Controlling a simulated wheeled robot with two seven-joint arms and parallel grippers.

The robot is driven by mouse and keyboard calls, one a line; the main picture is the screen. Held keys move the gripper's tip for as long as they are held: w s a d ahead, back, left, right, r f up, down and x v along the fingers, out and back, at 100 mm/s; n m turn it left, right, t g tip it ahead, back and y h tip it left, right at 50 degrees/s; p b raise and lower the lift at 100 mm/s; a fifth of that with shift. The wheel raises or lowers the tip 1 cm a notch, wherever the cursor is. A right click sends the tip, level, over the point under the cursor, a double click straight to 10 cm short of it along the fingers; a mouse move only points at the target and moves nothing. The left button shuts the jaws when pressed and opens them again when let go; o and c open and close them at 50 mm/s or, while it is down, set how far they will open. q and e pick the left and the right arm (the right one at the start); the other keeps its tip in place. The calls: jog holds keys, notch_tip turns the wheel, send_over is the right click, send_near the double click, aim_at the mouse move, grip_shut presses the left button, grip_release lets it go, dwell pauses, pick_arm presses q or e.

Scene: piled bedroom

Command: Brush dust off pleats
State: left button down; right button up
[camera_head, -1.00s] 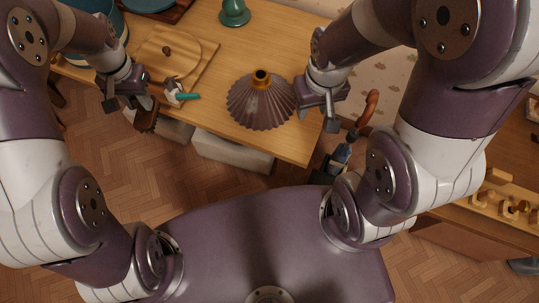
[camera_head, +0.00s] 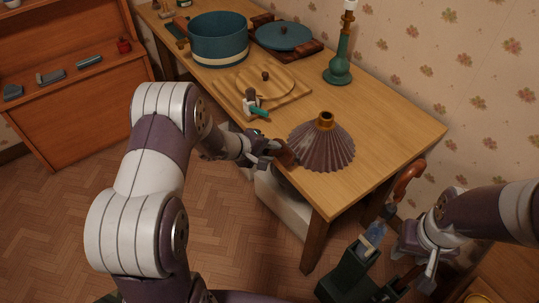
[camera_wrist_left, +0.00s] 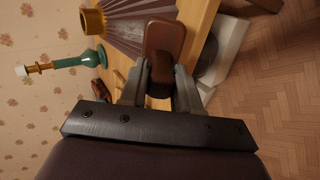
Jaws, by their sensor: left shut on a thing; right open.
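The pleated lampshade (camera_head: 322,146), a dusky purple cone with a brass collar on top, stands on the wooden table near its front edge. It also shows in the left wrist view (camera_wrist_left: 138,24). My left gripper (camera_head: 272,147) is shut on a brown brush (camera_head: 285,153), which is at the shade's left side. In the left wrist view the brush (camera_wrist_left: 164,38) sits between the fingers, close to the pleats; I cannot tell whether it touches them. My right gripper (camera_head: 430,278) is open and empty, low at the right, beside the table.
A teal lamp base (camera_head: 339,70) stands behind the shade. A wooden board (camera_head: 292,92), a small white-and-teal item (camera_head: 254,107) and a blue pot (camera_head: 218,42) occupy the table's left. A dark green holder (camera_head: 345,274) with a brown-handled item (camera_head: 408,180) stands at the right.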

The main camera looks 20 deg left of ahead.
aim_at(276, 155)
pick_arm(q)
jog(key=f+b, duration=0.1)
jog(key=w+d+f+b, duration=0.1)
jog(key=b, duration=0.1)
jog(key=f+b, duration=0.1)
jog(key=b, duration=0.1)
jog(key=shift+w+d+f, duration=0.15)
jog(key=shift+w+d, duration=0.15)
jog(key=shift+w, duration=0.05)
jog(key=w+d+r+p, duration=0.1)
jog(key=r, duration=0.1)
jog(key=w+d+r+p, duration=0.1)
jog(key=w+r, duration=0.1)
jog(key=r, duration=0.1)
jog(key=w+d+r+p, duration=0.1)
jog(key=r, duration=0.1)
jog(key=shift+w+d+r+p, duration=0.25)
jog(key=shift+w+r+p, duration=0.05)
jog(key=shift+r+p, duration=0.1)
jog(key=shift+w+d+r, duration=0.2)
jog(key=shift+w+d, duration=0.05)
jog(key=shift+w, duration=0.15)
jog(key=shift+x, duration=0.8)
